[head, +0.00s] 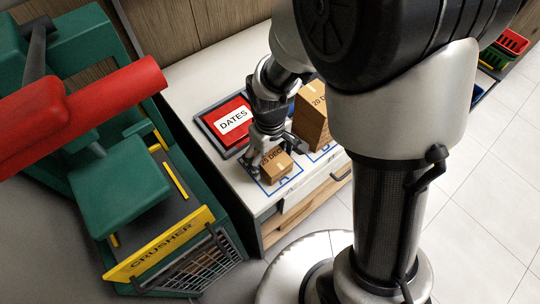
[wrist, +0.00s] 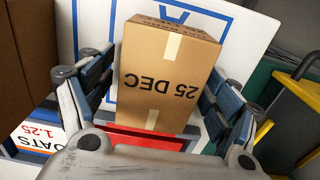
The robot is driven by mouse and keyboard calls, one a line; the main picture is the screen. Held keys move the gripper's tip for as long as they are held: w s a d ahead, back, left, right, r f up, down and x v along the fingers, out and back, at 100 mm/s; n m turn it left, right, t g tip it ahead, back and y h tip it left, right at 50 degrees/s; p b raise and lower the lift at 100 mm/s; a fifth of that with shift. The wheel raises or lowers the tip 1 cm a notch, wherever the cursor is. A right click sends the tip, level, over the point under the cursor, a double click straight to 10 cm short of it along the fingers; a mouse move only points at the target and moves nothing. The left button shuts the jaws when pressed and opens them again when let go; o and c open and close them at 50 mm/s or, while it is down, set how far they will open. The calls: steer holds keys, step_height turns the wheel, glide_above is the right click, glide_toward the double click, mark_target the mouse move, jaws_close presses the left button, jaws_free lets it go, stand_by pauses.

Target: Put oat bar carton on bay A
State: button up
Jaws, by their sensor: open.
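A small brown carton (head: 278,166) marked "25 DEC" sits on the white counter within a blue-outlined bay (head: 266,190). It also shows in the wrist view (wrist: 168,75), with its printing upside down. My gripper (head: 274,157) is open around this carton, with fingers on both sides and a visible gap on each side in the wrist view. No product name on the carton can be read, so I cannot tell from print that it is the oat bar carton. The bay's letter is partly hidden and cannot be read.
A taller carton (head: 311,118) marked "20 DEC" stands close behind on another blue-marked bay. A green crusher (head: 120,195) with a red handle stands at left.

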mark_target(270, 155)
step_height(270, 155, up, 12)
steer(key=p, duration=0.4)
steer(key=s+d+r+m+t, duration=0.4)
steer(key=s+d+r+m, duration=0.2)
steer(key=s+d+r, duration=0.5)
step_height(270, 155, up, 3)
steer(key=s, duration=0.2)
steer(key=shift+s+r+m+t, duration=0.15)
steer(key=shift+s+m+t, duration=0.15)
steer(key=shift+m, duration=0.1)
